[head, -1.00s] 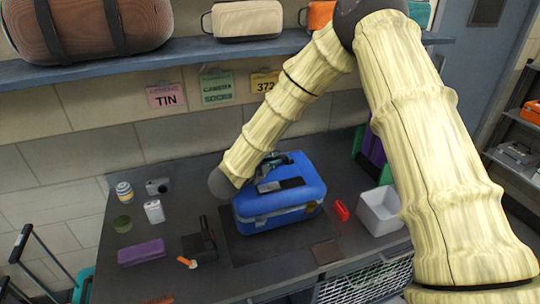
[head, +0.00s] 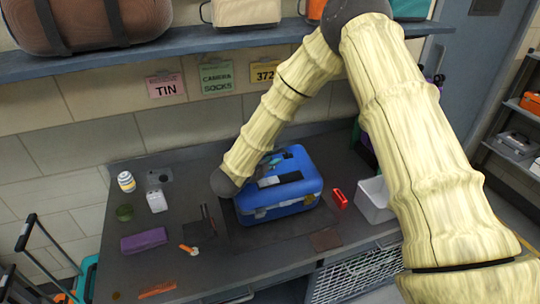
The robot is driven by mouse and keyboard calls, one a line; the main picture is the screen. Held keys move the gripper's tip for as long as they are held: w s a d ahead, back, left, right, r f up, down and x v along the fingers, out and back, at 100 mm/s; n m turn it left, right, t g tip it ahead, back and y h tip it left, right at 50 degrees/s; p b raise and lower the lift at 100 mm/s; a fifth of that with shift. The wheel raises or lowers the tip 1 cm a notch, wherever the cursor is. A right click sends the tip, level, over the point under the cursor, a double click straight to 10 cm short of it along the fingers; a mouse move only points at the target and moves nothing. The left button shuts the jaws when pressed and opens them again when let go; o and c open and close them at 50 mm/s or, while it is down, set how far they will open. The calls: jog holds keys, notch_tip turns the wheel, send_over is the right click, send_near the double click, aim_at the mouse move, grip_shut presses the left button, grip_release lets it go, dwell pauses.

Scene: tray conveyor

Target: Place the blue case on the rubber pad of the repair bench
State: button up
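The blue case (head: 282,200) lies flat on the repair bench, its dark handle area facing up. It appears to rest on the dark rubber pad (head: 246,236), whose bare strip shows along the case's left and front sides.
Left on the bench (head: 120,268) are a purple block (head: 143,240), a white box (head: 157,201), a striped can (head: 126,181) and an orange-handled tool (head: 188,249). Right of the case are a red item (head: 338,198) and white bin (head: 373,203). A shelf (head: 150,50) runs above.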

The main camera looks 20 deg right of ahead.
jog(key=shift+s+a+f+b, duration=0.35)
jog(key=shift+s+a+f, duration=0.15)
jog(key=shift+s+f, duration=0.15)
jog(key=b+v, duration=0.1)
jog(key=v, duration=0.2)
jog(key=b+v, duration=0.1)
jog(key=v, duration=0.2)
jog(key=b+v, duration=0.1)
jog(key=v, duration=0.3)
jog(key=shift+w+a+r, duration=0.15)
jog(key=shift+w+r, duration=0.1)
jog(key=shift+r, duration=0.15)
jog(key=shift+s+a+r, duration=0.1)
jog(key=shift+s+r, duration=0.05)
jog(key=shift+r, duration=0.1)
